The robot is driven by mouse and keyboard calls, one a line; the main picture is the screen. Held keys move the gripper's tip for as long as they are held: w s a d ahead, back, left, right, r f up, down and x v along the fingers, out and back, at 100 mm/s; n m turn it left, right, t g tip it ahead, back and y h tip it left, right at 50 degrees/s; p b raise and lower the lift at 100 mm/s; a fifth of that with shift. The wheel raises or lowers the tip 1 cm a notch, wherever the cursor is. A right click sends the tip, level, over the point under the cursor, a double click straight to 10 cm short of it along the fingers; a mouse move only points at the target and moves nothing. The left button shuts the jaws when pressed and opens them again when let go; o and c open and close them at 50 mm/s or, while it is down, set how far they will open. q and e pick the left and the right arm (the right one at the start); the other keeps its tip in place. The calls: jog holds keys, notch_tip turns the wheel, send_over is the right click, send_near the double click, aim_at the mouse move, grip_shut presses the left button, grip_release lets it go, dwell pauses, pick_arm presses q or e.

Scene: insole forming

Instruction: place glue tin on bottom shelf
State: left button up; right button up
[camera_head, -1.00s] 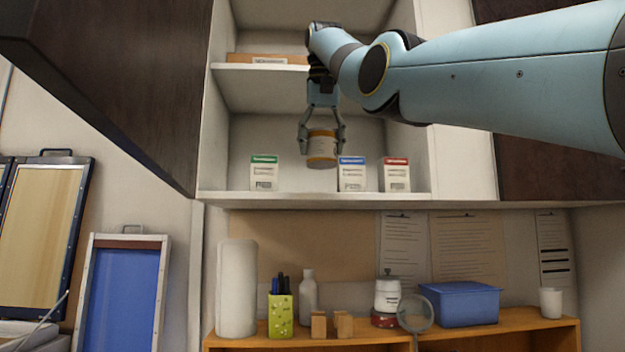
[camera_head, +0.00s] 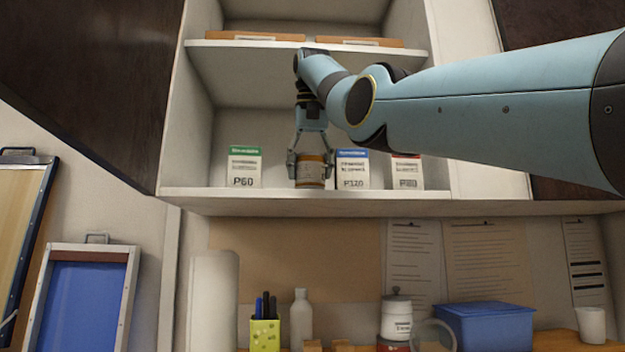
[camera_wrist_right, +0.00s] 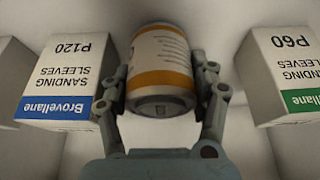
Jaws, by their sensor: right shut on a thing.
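The glue tin (camera_head: 310,171), orange-banded with a pale label, is between the fingers of my right gripper (camera_head: 311,168), which is shut on it. The tin is at the bottom shelf (camera_head: 275,194) of the open cabinet, near its front edge, between the green-topped P60 box and the blue-topped P120 box. It looks upright; whether its base touches the shelf I cannot tell. In the right wrist view the tin (camera_wrist_right: 161,70) sits between both fingers (camera_wrist_right: 163,90). My left gripper is not in view.
The P60 box (camera_head: 244,168) stands left of the tin, with a gap. The P120 box (camera_head: 352,170) is close on its right, and a red-topped box (camera_head: 407,172) stands farther right. The upper shelf (camera_head: 290,45) is above my gripper. A dark cabinet door (camera_head: 90,80) hangs open at left.

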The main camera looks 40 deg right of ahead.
jog(key=shift+w+d+f, duration=0.15)
jog(key=shift+w+f, duration=0.1)
jog(key=shift+w, duration=0.2)
jog(key=shift+w+d+f, duration=0.15)
jog(key=shift+w+f, duration=0.05)
jog(key=shift+w, duration=0.2)
jog(key=o, duration=1.1)
jog(key=shift+s+a+r, duration=0.15)
jog(key=shift+s+a, duration=0.1)
jog(key=shift+s, duration=0.15)
jog(key=shift+s+a+r, duration=0.1)
jog(key=shift+r, duration=0.85)
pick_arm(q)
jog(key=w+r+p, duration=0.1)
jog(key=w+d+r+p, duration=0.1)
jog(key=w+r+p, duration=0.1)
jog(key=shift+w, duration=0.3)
pick_arm(e)
jog(key=v, duration=1)
jog(key=shift+s+a, duration=0.1)
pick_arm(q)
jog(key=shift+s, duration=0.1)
